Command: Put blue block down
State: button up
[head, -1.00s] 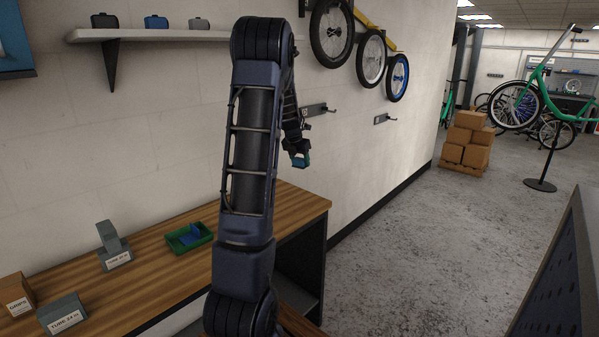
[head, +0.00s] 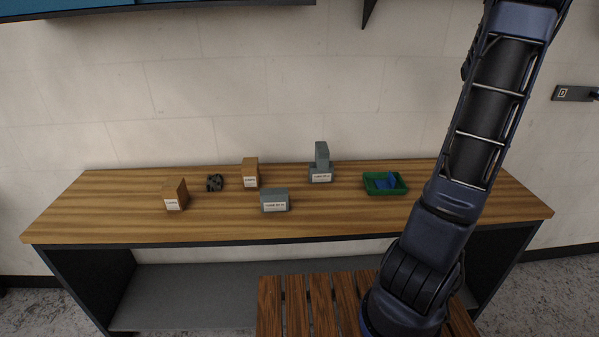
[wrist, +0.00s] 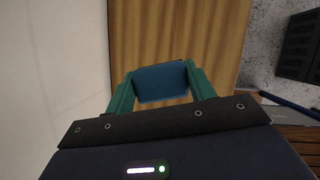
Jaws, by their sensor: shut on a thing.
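My gripper (wrist: 160,76) has two teal fingers and is shut on a blue block (wrist: 160,88) in the wrist view. The block sits between the fingertips, with wood-grained surface (wrist: 180,30) beyond it. The gap between block and wood cannot be told. In the head view my arm crosses the right side and leaves the top of the picture, so gripper and held block are outside that view.
In the head view a green tray (head: 371,190) with blue pieces (head: 388,180) stands on the right of the workbench (head: 330,225). Grey boxes (head: 275,201), brown boxes (head: 175,194) and a dark part (head: 215,182) stand further left. The bench's left end is clear.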

jog(key=w+a+r, duration=0.1)
jog(key=w+a, duration=0.2)
jog(key=a, duration=0.8)
jog(key=w+a+r, duration=0.2)
jog(key=w+a, duration=0.1)
jog(key=a, duration=0.7)
jog(key=w+a+r, duration=0.1)
jog(key=w+a, duration=0.2)
jog(key=a, duration=0.8)
jog(key=s+a+r+n+t, duration=0.1)
jog(key=s+a+r+n, duration=0.15)
jog(key=a, duration=1.25)
jog(key=s+a+r+n, duration=0.1)
jog(key=s+a+r, duration=0.15)
jog(key=a, duration=1.35)
jog(key=n+t+y, duration=0.1)
jog(key=n+y, duration=0.7)
jog(key=n, duration=1.3)
send_over(156, 190)
jog(key=s+d, duration=0.1)
notch_tip(156, 190, down, 11)
jog(key=shift+m, duration=0.25)
jog(key=f, duration=1.4)
jog(key=shift+s+f, duration=0.2)
jog(key=shift+f, duration=2.8)
jog(key=shift+f, duration=0.15)
